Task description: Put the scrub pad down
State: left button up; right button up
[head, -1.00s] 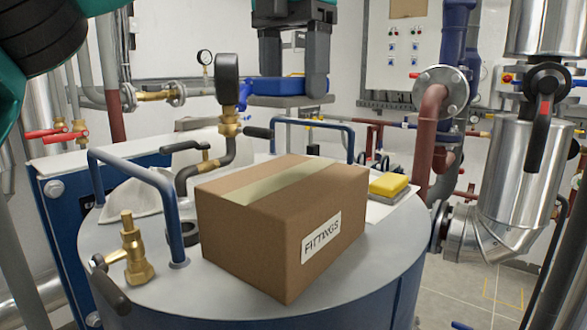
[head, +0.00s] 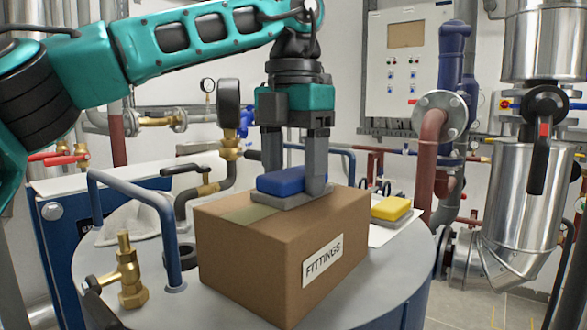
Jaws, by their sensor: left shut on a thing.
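My left gripper (head: 290,180) reaches in from the upper left and points down over the cardboard box. It is shut on the scrub pad, a blue block (head: 281,180) with a grey underside, one grey finger on each side. The pad looks level and sits at or just over the top of the closed box (head: 240,252) labelled FITTINGS; I cannot tell whether it touches. It covers part of the box's tape strip. My right gripper is not in view.
The box stands on a round grey tank top (head: 395,275). A yellow sponge-like block (head: 391,208) lies on a white sheet right of the box. Blue rails (head: 165,215), a brass valve (head: 128,275) and a black gauge (head: 229,100) rise around it.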

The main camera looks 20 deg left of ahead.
aim_at(296, 171)
pick_arm(q)
jog(key=o, duration=0.9)
jog(key=shift+o, duration=0.2)
jog(key=shift+f+b, duration=0.4)
jog(key=shift+b, duration=0.1)
notch_tip(296, 171, up, 8)
jog(key=p, duration=0.3)
jog(key=shift+w+d+r, duration=0.1)
jog(key=shift+w+d, duration=0.05)
jog(key=shift+r, duration=2.5)
